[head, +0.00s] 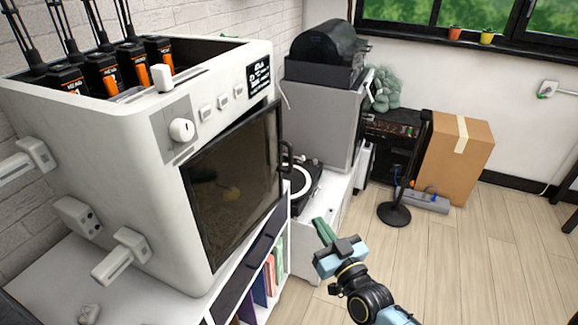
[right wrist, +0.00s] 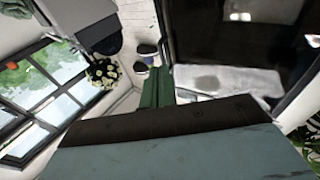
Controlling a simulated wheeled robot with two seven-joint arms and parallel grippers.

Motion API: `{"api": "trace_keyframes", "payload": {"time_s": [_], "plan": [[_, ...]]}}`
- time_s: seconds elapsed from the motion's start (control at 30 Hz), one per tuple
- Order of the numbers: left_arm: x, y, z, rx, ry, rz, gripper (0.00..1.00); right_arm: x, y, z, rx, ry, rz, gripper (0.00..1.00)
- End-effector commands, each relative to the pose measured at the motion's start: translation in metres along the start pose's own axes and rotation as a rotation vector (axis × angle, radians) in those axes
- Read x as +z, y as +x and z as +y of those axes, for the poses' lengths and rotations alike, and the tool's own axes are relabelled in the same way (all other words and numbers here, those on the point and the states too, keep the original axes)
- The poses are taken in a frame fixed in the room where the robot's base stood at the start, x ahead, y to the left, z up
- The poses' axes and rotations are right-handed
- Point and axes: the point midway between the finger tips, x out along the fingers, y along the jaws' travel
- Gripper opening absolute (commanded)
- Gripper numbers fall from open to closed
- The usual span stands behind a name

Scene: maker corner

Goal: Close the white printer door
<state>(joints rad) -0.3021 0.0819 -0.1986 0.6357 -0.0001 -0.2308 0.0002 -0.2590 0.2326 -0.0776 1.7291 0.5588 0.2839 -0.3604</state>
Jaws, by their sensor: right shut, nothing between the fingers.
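The white printer (head: 110,140) stands at the left on a white shelf unit. Its door (head: 235,180) is a dark glass panel on the front, with a black handle (head: 287,158) at its right edge. That edge seems to stand out a little from the body; I cannot tell how wide any gap is. My right gripper (head: 322,229) is shut and empty, to the right of and below the door, apart from it. In the right wrist view, its green fingers (right wrist: 156,88) are together, with a dark panel (right wrist: 240,40), seemingly the door, at the right. My left gripper is not in view.
A turntable (head: 303,178) sits on the white cabinet behind the door. A grey cabinet (head: 318,110) with a black machine on top stands behind. A black stand (head: 394,213) and cardboard box (head: 459,155) are on the floor. The wooden floor (head: 470,260) at the right is clear.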

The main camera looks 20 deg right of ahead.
Motion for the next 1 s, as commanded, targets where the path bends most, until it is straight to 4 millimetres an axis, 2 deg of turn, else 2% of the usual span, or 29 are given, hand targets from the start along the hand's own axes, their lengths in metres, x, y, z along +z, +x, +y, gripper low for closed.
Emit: {"api": "trace_keyframes", "payload": {"time_s": [0.07, 0.23, 0.7, 0.83, 1.0], "plan": [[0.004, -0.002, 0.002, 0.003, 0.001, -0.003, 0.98, -0.012, 0.005, 0.002, 0.011, 0.004, 0.032, 0.00], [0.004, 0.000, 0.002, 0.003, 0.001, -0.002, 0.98, -0.014, 0.025, 0.003, 0.014, 0.004, 0.041, 0.00], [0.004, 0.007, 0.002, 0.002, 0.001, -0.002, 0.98, -0.016, 0.118, 0.004, 0.011, 0.003, 0.037, 0.00], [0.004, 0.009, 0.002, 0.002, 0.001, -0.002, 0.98, -0.016, 0.133, 0.004, 0.012, 0.003, 0.036, 0.00], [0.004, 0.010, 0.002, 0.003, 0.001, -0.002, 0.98, -0.017, 0.142, 0.004, 0.012, 0.004, 0.035, 0.00]]}}
